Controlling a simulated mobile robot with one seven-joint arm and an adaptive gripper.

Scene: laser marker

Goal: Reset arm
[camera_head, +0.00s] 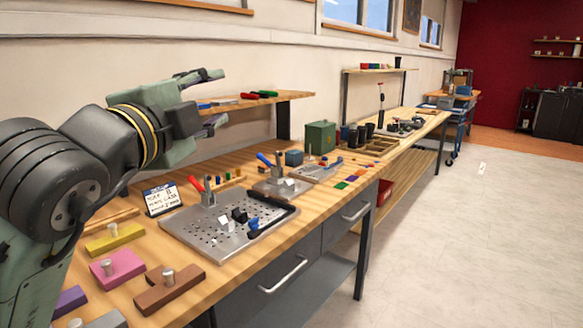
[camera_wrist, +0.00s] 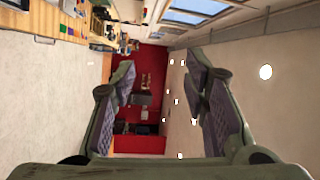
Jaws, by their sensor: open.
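My gripper (camera_head: 217,100) is raised above the left part of the wooden workbench (camera_head: 215,285) in the head view, at about the height of the small shelf. Its two fingers are spread apart with nothing between them. In the wrist view my gripper (camera_wrist: 160,95) also shows open and empty, with the far red wall and the ceiling beyond it. My arm enters from the left edge of the head view and bends at the wrist. The gripper touches nothing that I can see.
A perforated metal plate (camera_head: 205,240) with red-handled and black clamps lies on the bench. Colored blocks, such as a pink one (camera_head: 110,267), lie at the front left. A small sign (camera_head: 161,198) stands behind. A wooden shelf (camera_head: 270,104) is close to my gripper.

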